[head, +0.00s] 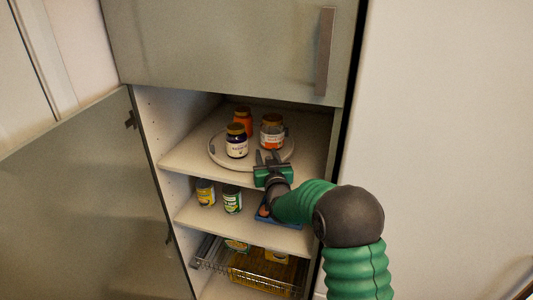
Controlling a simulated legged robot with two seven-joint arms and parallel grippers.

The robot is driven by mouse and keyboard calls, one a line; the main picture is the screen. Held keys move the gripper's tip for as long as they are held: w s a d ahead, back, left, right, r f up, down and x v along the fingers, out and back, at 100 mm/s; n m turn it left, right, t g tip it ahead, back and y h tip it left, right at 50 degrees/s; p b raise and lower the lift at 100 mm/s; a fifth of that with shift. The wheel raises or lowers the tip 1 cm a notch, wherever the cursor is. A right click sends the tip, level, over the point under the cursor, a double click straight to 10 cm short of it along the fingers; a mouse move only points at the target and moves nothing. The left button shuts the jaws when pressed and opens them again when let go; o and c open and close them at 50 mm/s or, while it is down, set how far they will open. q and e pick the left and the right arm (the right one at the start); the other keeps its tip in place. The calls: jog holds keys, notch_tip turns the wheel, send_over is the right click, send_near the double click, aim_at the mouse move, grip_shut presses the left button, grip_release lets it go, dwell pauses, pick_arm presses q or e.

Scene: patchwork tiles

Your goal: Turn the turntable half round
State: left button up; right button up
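The turntable (217,156) is a round pale disc on the upper open shelf of the cabinet. Several jars stand on it: a dark jar with a white label (236,144), an orange jar (272,134) at the right, and another orange jar (243,117) behind. My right gripper (267,157) is at the front right edge of the turntable, with its fingers pointing inward. The fingers look apart, with nothing clearly between them. Whether they touch the turntable's rim I cannot tell. My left gripper is out of view.
The cabinet door (85,205) stands open at the left. The upper door (225,45) is closed above the shelf. The lower shelf holds a yellow can (205,193), a green can (232,201) and a blue item (285,219) partly behind my arm. A wire basket (215,256) sits below.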

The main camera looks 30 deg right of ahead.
jog(key=shift+w+d+f, duration=0.2)
jog(key=shift+w, duration=0.25)
jog(key=shift+s, duration=0.1)
grip_shut()
dwell(1.0)
